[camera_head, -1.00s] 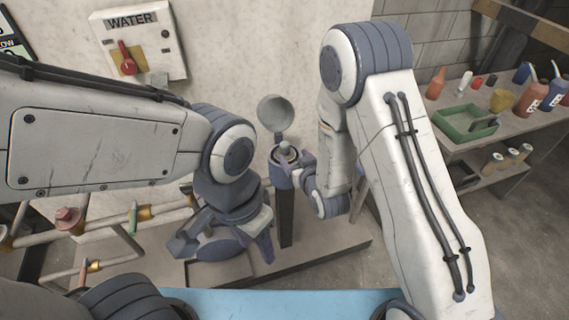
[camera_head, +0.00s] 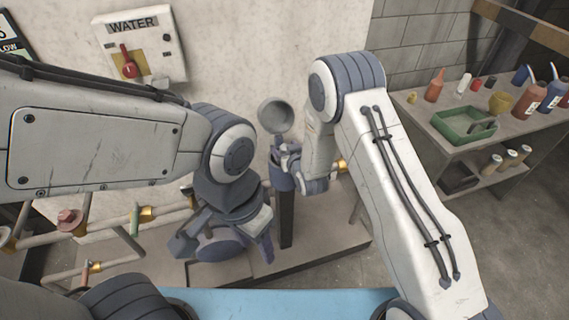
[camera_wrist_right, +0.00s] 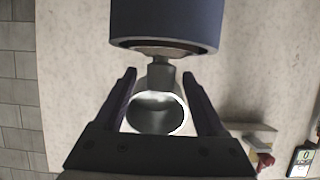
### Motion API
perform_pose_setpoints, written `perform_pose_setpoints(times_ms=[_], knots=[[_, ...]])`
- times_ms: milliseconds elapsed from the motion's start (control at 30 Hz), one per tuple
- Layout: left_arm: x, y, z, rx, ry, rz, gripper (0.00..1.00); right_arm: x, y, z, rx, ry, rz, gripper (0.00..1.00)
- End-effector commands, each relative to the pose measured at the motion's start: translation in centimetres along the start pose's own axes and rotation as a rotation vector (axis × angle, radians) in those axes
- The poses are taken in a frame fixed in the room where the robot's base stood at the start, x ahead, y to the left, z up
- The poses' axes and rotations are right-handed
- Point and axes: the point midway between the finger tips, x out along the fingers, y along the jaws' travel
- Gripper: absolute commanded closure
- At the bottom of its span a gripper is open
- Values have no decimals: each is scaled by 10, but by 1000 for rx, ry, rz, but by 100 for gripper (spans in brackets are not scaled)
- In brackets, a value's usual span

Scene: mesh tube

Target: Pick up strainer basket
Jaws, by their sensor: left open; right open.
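The blue upright strainer housing (camera_head: 281,178) stands on a dark post in the head view, with a round grey hollow cap (camera_head: 275,116) tilted up behind its top. In the right wrist view the housing (camera_wrist_right: 165,22) is at the top, and the cap (camera_wrist_right: 157,112) shows between the fingers; I cannot tell whether they touch it. The strainer basket is not clearly visible. My right gripper (camera_head: 287,154) is open at the housing's top, partly covering it. My left gripper (camera_head: 226,248) is open, lower and to the left, apart from the housing.
Pipes with brass fittings (camera_head: 140,215) run along the wall at left. A water switch box (camera_head: 138,45) hangs above them. At right, a table (camera_head: 420,120) holds a green tray (camera_head: 465,124) and bottles. A blue surface (camera_head: 290,302) lies at the front.

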Motion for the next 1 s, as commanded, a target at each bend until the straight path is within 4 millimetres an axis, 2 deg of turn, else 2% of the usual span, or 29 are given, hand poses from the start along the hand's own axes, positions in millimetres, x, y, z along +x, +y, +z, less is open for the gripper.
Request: perform_pose_setpoints(times_ms=[33, 167, 200, 233, 1000], knots=[[0, 0, 0, 0, 0, 0, 50, 0, 0, 0, 0, 0, 0, 27], [0, 0, 0, 0, 0, 0, 50, 0, 0, 0, 0, 1, 0, 77], [0, 0, 0, 0, 0, 0, 50, 0, 0, 0, 0, 1, 0, 92], [0, 0, 0, 0, 0, 0, 50, 0, 0, 0, 0, 1, 0, 100], [0, 0, 0, 0, 0, 0, 50, 0, 0, -1, 0, 2, 0, 100]])
